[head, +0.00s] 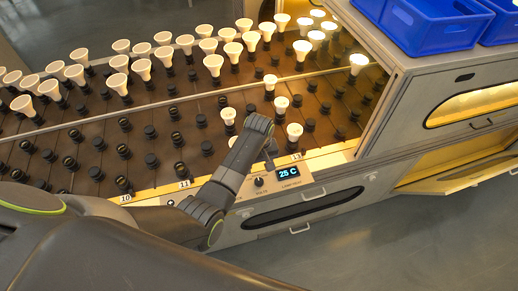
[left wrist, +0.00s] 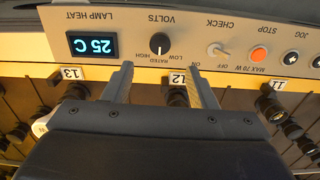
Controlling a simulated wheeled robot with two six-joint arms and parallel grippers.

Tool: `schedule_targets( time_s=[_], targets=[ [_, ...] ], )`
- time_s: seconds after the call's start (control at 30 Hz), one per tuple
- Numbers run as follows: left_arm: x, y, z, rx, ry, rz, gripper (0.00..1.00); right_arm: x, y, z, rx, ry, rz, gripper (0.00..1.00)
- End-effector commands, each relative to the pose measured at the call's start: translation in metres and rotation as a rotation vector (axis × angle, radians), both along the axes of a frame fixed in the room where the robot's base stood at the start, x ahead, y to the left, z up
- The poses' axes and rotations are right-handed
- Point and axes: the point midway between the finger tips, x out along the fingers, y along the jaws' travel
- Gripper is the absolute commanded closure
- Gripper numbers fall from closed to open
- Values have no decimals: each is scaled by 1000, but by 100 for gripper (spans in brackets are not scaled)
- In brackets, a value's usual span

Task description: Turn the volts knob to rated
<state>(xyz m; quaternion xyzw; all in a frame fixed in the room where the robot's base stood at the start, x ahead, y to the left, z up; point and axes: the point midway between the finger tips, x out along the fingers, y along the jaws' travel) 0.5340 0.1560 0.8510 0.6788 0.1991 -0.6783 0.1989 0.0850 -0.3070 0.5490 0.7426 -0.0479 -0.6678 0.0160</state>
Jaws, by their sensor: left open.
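The volts knob (left wrist: 159,43) is a small black round knob on the grey control panel, with LOW, RATED and HIGH printed around it. My left gripper (head: 269,164) is open above the panel's back edge. In the left wrist view, which is upside down, its two fingers (left wrist: 158,75) stand apart, with the knob just beyond the tips and nothing between them. My right gripper is not in view.
A display (left wrist: 92,46) reading 25 C is beside the knob. A check toggle (left wrist: 218,49) and an orange stop button (left wrist: 259,54) are on its other side. Racks of sockets and bulbs (head: 229,115) lie behind the panel. Blue crates (head: 430,25) stand at upper right.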

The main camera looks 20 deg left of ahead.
Motion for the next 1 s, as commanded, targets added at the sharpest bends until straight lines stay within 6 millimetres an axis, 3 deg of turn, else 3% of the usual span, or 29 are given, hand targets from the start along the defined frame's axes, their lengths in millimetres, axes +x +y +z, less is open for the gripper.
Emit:
schedule_targets(
  time_s=[0.2, 0.43, 0.6, 1.0],
  targets=[
    [2, 0, 43, 0, -6, 0, 48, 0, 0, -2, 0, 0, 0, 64],
    [1, 0, 76, 0, -2, 0, 48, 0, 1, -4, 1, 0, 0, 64],
    [0, 0, 85, 1, -1, 0, 48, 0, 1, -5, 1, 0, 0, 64],
    [0, 0, 85, 0, 0, 0, 48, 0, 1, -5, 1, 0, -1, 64]
  ],
)
